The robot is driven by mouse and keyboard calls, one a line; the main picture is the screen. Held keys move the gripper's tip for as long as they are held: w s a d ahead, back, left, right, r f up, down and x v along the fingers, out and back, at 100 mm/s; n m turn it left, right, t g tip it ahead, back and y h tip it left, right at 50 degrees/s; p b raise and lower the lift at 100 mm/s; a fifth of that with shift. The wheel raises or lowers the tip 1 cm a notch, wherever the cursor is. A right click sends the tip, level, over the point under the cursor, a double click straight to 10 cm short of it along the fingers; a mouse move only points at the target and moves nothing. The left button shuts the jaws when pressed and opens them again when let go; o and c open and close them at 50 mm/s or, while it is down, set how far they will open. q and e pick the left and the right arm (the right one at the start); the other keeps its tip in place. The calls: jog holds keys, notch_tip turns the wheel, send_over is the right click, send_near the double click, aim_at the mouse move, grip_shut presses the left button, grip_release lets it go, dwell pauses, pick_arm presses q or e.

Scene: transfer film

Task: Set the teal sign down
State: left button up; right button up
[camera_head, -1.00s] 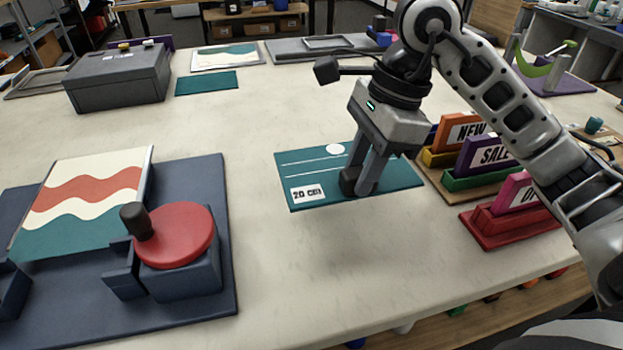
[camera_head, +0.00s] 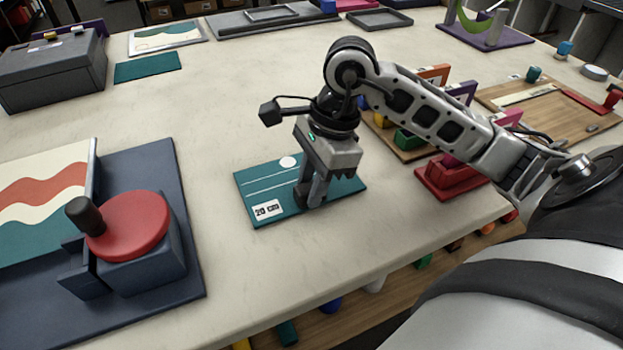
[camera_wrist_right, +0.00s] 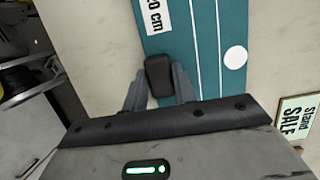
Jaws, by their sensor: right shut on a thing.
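The teal sign (camera_head: 265,182) is a flat teal board with white lines, a white dot and a white "20 cm" label. It lies level over the bare table in the middle of the head view. My right gripper (camera_head: 308,192) points down on it near its front edge and is shut, with a dark block (camera_wrist_right: 158,76) between the fingers. The sign also fills the upper middle of the wrist view (camera_wrist_right: 205,50). Whether its underside touches the table I cannot tell. My left gripper is not in view.
A red stand (camera_head: 440,182) and other coloured stands are just right of the sign. A press with a red round top (camera_head: 128,226) is on a navy base at left. A grey box (camera_head: 50,75) and teal mat (camera_head: 148,66) are behind. The table (camera_head: 215,125) is bare around the sign.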

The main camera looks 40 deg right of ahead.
jog(key=shift+f+b, duration=0.2)
jog(key=shift+b, duration=0.1)
jog(key=o, duration=1)
jog(key=shift+r, duration=0.1)
jog(key=shift+o, duration=0.2)
